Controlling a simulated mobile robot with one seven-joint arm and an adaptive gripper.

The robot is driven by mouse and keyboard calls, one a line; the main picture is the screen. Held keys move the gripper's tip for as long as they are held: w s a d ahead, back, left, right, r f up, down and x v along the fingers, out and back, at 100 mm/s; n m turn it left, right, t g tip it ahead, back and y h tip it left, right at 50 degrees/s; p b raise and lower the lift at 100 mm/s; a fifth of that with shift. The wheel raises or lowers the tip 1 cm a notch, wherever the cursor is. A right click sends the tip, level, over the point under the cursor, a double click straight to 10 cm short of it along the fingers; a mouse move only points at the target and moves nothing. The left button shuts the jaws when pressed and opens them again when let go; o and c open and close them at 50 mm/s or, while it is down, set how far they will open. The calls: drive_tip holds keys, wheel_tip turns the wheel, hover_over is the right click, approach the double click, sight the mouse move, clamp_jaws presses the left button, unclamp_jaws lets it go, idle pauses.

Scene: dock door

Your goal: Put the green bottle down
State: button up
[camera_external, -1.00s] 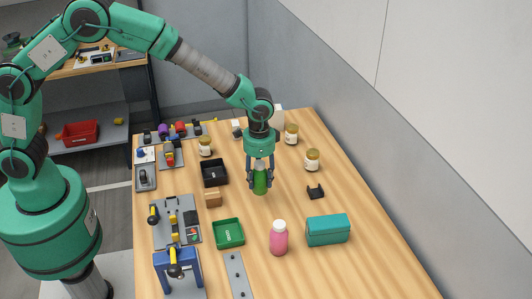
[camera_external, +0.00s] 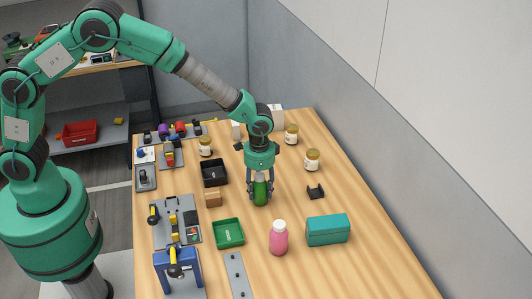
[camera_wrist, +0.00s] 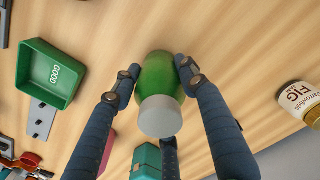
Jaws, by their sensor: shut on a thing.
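The green bottle (camera_external: 260,192) has a pale cap and is upright between the fingers of my gripper (camera_external: 260,190). In the wrist view the bottle (camera_wrist: 156,90) shows its whitish cap toward the camera, with a finger of my gripper (camera_wrist: 155,80) against each side. The gripper is shut on it. The bottle is over the middle of the wooden table (camera_external: 300,190). Its base is at or very near the table top; I cannot tell whether it touches.
A green tray (camera_external: 229,233) marked GOOD, a pink bottle (camera_external: 279,238) and a teal box (camera_external: 328,230) stand in front. A black holder (camera_external: 316,191) and a jar (camera_external: 312,160) are right. Bare wood surrounds the bottle.

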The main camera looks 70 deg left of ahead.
sight(260, 175)
drive_tip(key=o, duration=1.4)
drive_tip(key=shift+c, duration=0.2)
wheel_tip(260, 175, up, 11)
drive_tip(key=shift+f+p, duration=0.2)
drive_tip(key=shift+p, duration=0.65)
drive_tip(key=shift+r, duration=0.8)
drive_tip(key=shift+r, duration=0.1)
